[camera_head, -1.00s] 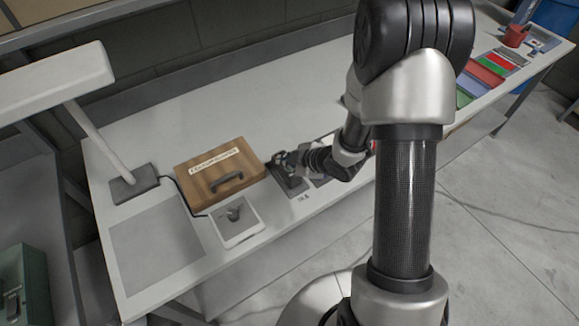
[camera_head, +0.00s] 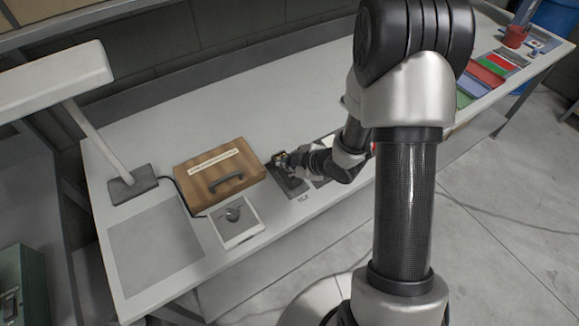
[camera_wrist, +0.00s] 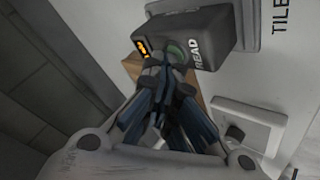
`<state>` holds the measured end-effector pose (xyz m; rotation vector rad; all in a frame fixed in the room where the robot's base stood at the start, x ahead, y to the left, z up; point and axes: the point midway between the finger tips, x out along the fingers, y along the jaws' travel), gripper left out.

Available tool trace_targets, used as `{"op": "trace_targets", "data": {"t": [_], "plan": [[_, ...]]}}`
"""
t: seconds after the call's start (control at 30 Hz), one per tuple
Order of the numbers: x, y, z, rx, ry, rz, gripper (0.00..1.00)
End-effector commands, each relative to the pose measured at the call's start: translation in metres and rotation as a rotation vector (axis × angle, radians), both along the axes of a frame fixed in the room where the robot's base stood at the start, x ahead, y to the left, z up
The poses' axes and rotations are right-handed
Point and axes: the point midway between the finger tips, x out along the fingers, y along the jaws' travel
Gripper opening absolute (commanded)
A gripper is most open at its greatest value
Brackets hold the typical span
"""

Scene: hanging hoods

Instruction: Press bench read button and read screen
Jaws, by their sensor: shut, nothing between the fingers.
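The bench reader is a dark grey box (camera_wrist: 210,28) with the word READ on it. In the head view its dark base (camera_head: 291,186) sits on the bench right of the wooden case. A green round button (camera_wrist: 177,52) is beside the lettering. A small screen (camera_wrist: 142,47) glows orange at its edge; its characters are too small and partly covered to read. My gripper (camera_wrist: 165,64) is shut and empty, its tips at the button's near edge. I cannot tell if they touch or press it. The gripper also shows at the reader in the head view (camera_head: 280,160).
A wooden case (camera_head: 218,172) stands left of the reader. A white plate (camera_head: 243,236) with a dark round item lies in front of it. A lamp base (camera_head: 132,188) is farther left. The bench (camera_head: 245,112) behind is clear.

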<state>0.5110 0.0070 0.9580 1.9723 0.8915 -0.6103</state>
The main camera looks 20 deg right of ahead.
Motion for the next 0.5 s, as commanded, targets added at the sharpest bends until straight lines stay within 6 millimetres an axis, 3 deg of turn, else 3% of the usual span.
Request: {"op": "trace_targets", "data": {"t": [0.27,0.5], "plan": [[0.000,0.000,0.001,0.000,0.002,-0.001,0.00],[0.000,0.000,0.013,-0.001,0.001,0.000,0.00]]}}
